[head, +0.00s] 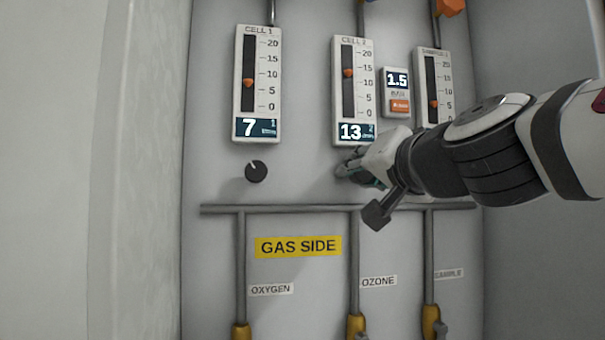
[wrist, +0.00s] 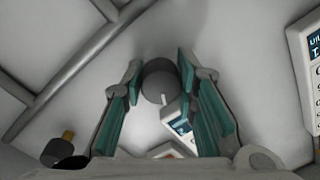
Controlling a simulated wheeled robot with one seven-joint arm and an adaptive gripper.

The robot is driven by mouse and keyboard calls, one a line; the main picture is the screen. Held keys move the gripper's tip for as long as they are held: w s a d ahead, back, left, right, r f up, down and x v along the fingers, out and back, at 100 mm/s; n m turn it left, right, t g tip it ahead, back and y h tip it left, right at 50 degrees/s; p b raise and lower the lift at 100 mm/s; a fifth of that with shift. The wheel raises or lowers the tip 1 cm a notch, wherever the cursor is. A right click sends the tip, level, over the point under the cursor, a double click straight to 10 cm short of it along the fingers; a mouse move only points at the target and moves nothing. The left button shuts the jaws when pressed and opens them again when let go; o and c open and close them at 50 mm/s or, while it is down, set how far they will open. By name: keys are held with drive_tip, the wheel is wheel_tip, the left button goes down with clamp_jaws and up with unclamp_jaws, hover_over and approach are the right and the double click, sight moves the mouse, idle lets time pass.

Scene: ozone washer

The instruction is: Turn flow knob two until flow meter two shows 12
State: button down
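Flow meter two (head: 353,95), labelled Cell 2, hangs on the grey panel; its display (head: 354,132) reads 13 and its orange float sits a little below the 15 mark. My gripper (head: 350,168) is at the panel just below that meter. The knob's pale pointer mark faces the lower side of the wrist view. In the head view the gripper mostly hides the knob.
Flow meter one (head: 259,85) reads 7, with its knob (head: 256,171) below it. A small display (head: 397,80) reads 1.5, beside the sample meter (head: 434,90), partly behind my arm. A grey horizontal pipe (head: 300,209) runs below my gripper.

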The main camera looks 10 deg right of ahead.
drive_tip(key=shift+n+b, duration=0.45)
drive_tip(key=shift+n, duration=0.65)
drive_tip(key=c, duration=1.5)
unclamp_jaws()
drive_tip(key=shift+c, duration=0.2)
drive_tip(key=shift+s, duration=0.15)
drive_tip(key=s, duration=1.1)
drive_tip(key=shift+s+d, duration=0.35)
drive_tip(key=shift+d, duration=0.05)
